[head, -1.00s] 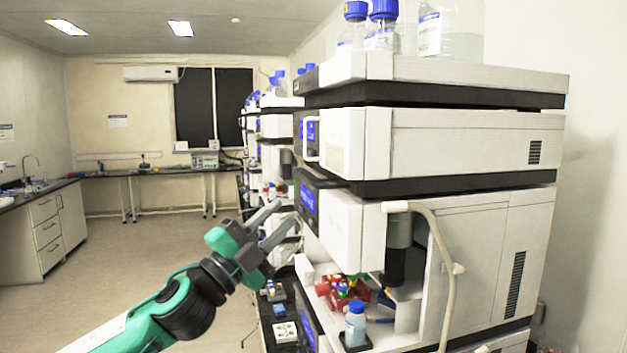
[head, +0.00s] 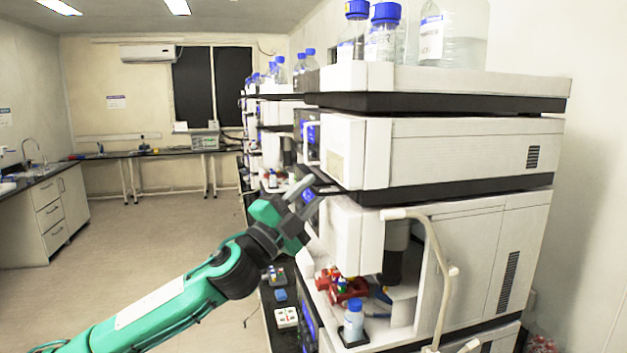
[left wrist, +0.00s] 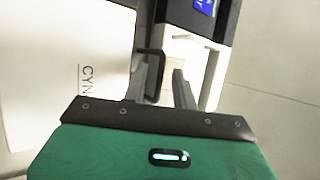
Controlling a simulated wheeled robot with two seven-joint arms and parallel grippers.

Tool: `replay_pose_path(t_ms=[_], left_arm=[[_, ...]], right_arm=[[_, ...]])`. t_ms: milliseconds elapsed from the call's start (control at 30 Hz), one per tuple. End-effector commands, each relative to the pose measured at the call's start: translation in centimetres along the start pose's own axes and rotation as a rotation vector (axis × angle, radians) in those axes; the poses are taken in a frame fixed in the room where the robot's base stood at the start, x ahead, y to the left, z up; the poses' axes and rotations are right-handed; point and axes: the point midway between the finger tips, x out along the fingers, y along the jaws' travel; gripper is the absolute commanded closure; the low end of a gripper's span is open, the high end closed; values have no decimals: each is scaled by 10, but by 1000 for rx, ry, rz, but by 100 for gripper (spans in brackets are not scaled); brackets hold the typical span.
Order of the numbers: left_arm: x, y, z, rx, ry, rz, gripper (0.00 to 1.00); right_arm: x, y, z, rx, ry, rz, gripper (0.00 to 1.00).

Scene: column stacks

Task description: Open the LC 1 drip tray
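The near stack of white LC modules (head: 470,155) fills the right of the head view. I cannot clearly identify the drip tray. My right gripper is out of view.
Blue-capped bottles (head: 383,35) stand on top of the stack. A small blue-capped bottle (head: 353,320) and red parts (head: 340,284) sit in the open lower bay, beside a pale hose (head: 440,250). More stacks stand behind. The floor (head: 150,245) at left is clear.

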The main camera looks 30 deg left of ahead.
Motion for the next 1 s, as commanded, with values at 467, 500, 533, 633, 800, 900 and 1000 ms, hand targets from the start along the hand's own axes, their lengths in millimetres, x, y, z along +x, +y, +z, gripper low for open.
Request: replay_pose_path(t_ms=[467,500,533,633,800,900,1000], left_arm=[[14,1,0,1,0,1,72],[14,1,0,1,0,1,72],[14,1,0,1,0,1,72],[14,0,0,1,0,1,92],[14,1,0,0,0,1,100],[14,1,0,0,0,1,100],[14,1,0,1,0,1,100]], right_arm=[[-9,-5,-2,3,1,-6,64],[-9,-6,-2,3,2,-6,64],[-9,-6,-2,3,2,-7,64],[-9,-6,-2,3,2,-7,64],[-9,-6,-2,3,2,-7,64],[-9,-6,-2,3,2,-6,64],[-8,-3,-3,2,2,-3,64]])
